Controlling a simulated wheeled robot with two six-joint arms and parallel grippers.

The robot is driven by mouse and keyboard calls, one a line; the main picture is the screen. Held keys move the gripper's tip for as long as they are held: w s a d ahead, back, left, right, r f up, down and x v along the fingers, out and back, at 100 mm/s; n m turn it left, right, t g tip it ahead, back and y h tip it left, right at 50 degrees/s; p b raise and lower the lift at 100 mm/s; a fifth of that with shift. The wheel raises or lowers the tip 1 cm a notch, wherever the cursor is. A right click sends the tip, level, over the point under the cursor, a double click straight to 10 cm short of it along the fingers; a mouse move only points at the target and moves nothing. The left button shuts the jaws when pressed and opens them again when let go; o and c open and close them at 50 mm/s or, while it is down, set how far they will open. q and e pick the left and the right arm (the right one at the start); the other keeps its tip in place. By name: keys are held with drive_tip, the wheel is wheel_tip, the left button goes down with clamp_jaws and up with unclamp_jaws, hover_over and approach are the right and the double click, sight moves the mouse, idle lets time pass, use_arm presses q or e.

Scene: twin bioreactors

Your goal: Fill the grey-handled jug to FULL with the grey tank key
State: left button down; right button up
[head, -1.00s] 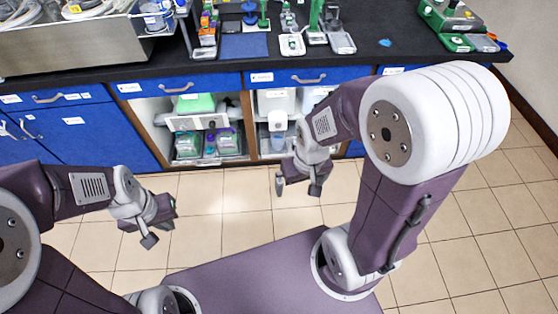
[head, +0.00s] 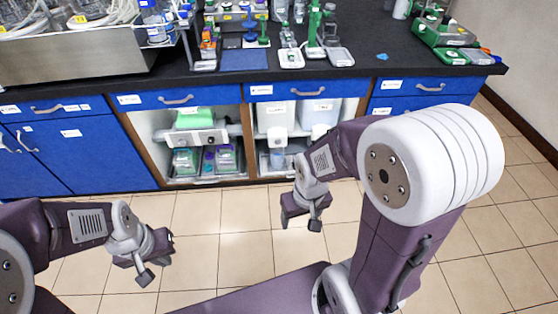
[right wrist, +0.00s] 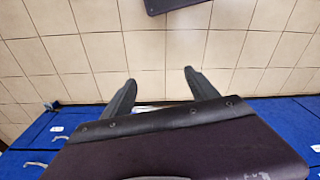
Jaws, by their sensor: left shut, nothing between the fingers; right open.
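Two pale tanks stand side by side in the open cabinet in the head view, a left tank (head: 275,115) and a right tank (head: 320,112). A clear bluish vessel (head: 277,154) stands below the left tank's white tap block. It may be a jug, but its handle colour is too small to tell. I cannot make out the grey tank key or the FULL mark. My left gripper (head: 158,260) is shut and empty over the floor at lower left. My right gripper (head: 300,219) is open and empty in front of the cabinet; its spread fingers show in the right wrist view (right wrist: 160,92).
The black counter (head: 360,70) holds racks, bottles and a blue mat (head: 244,60). A metal tray (head: 80,50) with tubing stands at left. Blue drawers and doors (head: 80,155) flank the open shelves. Tiled floor (head: 225,240) is clear before the cabinet.

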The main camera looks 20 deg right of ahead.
clamp_jaws()
idle(1.4)
